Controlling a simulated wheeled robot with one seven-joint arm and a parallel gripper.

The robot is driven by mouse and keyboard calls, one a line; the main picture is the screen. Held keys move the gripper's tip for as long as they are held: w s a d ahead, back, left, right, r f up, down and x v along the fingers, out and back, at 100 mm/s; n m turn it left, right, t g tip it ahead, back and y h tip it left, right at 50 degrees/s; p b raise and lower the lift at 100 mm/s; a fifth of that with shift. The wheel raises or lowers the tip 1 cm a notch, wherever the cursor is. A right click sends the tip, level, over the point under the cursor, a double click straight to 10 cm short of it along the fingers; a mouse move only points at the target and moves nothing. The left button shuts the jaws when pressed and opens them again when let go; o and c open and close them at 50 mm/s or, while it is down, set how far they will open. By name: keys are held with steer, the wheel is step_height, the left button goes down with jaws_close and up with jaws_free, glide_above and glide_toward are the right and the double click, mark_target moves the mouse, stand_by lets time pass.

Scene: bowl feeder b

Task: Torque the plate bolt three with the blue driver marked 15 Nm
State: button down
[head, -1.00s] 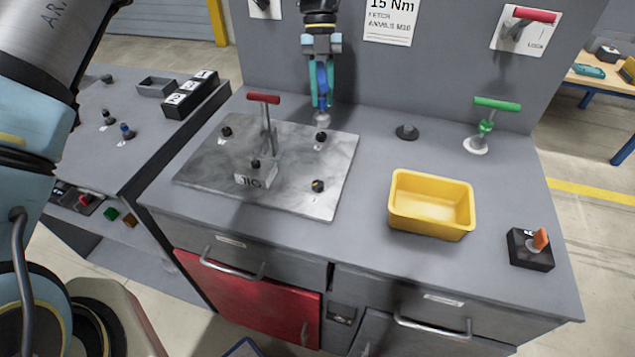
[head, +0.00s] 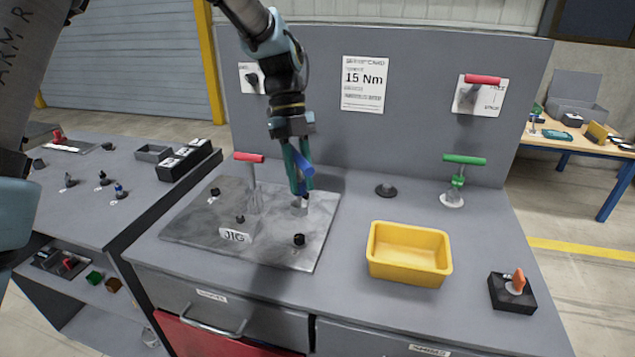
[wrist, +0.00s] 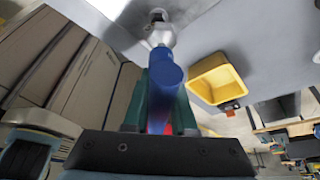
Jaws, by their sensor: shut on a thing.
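My gripper (head: 301,180) is shut on the blue driver (head: 303,165), whose handle also shows between the jaws in the wrist view (wrist: 162,85). The driver's silver socket (wrist: 160,34) points down at the back right of the metal plate (head: 180,225). A dark piece shows just past the socket in the wrist view. The plate's back right bolt is hidden behind the socket, and I cannot tell whether the two touch. Other dark bolts show at the plate's back left (head: 215,192), front right (head: 299,240) and on the JIG block (head: 235,236). The card (head: 363,82) reads 15 Nm.
A red T-handle tool (head: 249,158) stands upright by the JIG block, left of my gripper. A green T-handle tool (head: 464,160), yellow bin (head: 410,225) and black switch box (head: 512,293) are to the right. The grey back panel (head: 420,110) rises close behind.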

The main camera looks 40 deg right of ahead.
steer(key=shift+s+a+r+n, duration=0.3)
steer(key=shift+s+a+n, duration=0.1)
steer(key=shift+s+a, duration=0.2)
steer(key=shift+w+f, duration=0.1)
steer(key=b, duration=0.4)
glide_above(301, 239)
steer(key=shift+f, duration=2.75)
steer(key=shift+f+b, duration=0.45)
steer(key=shift+f, duration=0.45)
steer(key=shift+m+p, duration=0.55)
steer(key=shift+m, duration=0.65)
